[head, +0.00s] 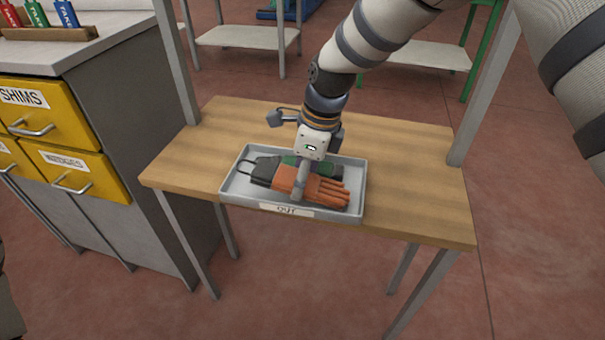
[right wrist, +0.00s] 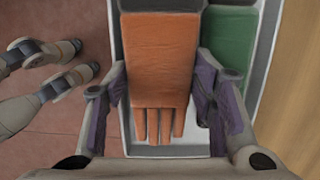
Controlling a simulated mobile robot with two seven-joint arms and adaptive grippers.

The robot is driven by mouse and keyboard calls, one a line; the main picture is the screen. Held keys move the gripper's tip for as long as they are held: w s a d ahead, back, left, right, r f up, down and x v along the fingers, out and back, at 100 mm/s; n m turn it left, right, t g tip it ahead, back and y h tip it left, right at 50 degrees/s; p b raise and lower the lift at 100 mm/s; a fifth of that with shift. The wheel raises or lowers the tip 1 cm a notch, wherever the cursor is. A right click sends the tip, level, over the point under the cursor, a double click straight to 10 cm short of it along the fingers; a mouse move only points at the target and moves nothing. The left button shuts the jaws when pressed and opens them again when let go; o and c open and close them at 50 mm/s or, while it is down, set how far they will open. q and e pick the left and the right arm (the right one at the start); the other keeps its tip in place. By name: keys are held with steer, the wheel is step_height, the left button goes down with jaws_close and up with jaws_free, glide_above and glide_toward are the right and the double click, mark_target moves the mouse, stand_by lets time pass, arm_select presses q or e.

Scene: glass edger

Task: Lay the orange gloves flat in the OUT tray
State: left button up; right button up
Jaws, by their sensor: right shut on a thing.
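The orange gloves (head: 325,188) lie lengthwise in the grey OUT tray (head: 228,190), their fingers toward the tray's right end. They look flat, as far as the gripper leaves them visible. In the right wrist view the orange gloves (right wrist: 158,60) are between the fingers of my right gripper (right wrist: 160,100), which point down into the tray. My right gripper also shows over the gloves in the head view (head: 303,182), shut on them. Whether they touch the tray floor is hard to tell.
A green item (right wrist: 232,45) lies beside the orange gloves in the tray, on the far side. The tray stands on a wooden table (head: 415,180) with bare top to its left and right. A grey metal post rises at each side. Yellow drawers (head: 75,170) stand at left.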

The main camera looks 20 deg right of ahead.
steer(key=o, duration=1.2)
steer(key=v, duration=1.2)
